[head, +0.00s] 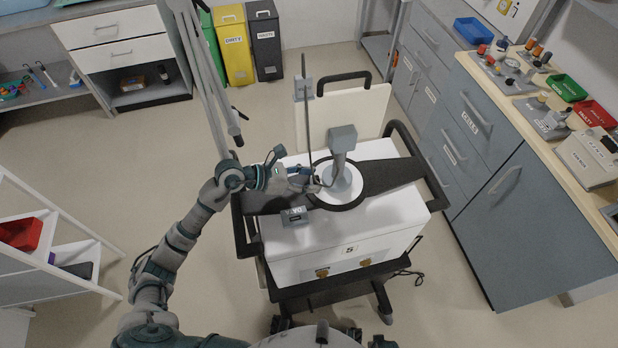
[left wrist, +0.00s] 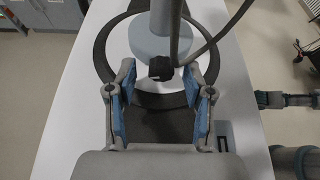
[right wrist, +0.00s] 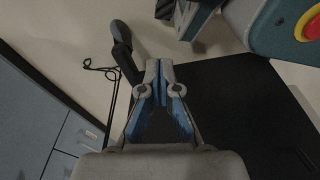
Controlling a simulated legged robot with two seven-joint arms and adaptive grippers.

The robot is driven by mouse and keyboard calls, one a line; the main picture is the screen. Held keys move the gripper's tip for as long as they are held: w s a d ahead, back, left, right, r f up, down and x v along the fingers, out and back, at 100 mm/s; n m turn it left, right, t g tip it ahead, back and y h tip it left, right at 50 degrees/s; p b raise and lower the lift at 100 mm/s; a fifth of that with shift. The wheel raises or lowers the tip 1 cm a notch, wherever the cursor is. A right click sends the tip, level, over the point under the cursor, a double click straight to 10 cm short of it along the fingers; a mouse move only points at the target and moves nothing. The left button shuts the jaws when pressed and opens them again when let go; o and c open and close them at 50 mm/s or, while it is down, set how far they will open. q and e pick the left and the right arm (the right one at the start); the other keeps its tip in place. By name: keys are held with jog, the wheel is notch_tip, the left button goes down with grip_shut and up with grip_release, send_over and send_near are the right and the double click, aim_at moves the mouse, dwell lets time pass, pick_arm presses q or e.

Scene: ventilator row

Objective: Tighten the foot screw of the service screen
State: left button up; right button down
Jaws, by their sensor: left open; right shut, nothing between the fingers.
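The service screen (head: 342,139) stands upright on a short grey post with a round grey foot (head: 345,185), on a white disc in a black ring on the cart top. In the left wrist view, the foot (left wrist: 133,38) and post show at the top. A black knob (left wrist: 160,68), which looks like the foot screw, sits at the near side of the post. My left gripper (head: 316,181) is open at the foot; in its wrist view its fingers (left wrist: 160,82) stand either side of the knob, apparently without contact. My right gripper (right wrist: 158,68) is shut and empty, low beside the cart.
The white cart (head: 335,262) has black handles and a thin upright pole (head: 307,120). A grey box (head: 294,216) lies on its top near my left gripper. A workbench (head: 560,145) with trays runs along the right. Floor is free left of the cart.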

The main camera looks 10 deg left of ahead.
pick_arm(q)
jog(key=shift+c, duration=0.3)
grip_shut()
pick_arm(e)
jog(key=shift+f, duration=0.1)
pick_arm(q)
jog(key=shift+s+f+m+t+y+b, duration=0.15)
jog(key=shift+m+t+y+b, duration=0.15)
jog(key=shift+m+t+b, duration=0.8)
jog(key=m+b, duration=0.2)
jog(key=b, duration=0.1)
jog(key=shift+t, duration=0.4)
jog(key=shift+s+m, duration=0.1)
jog(key=shift+m, duration=0.3)
pick_arm(e)
jog(key=w+r, duration=0.2)
jog(key=r, duration=0.5)
jog(key=w+r, duration=0.2)
jog(key=r, duration=0.5)
jog(key=shift+w+a+r+t, duration=0.2)
jog(key=shift+w+a+t, duration=0.1)
jog(key=shift+w, duration=0.1)
pick_arm(q)
jog(key=shift+o, duration=0.3)
grip_release()
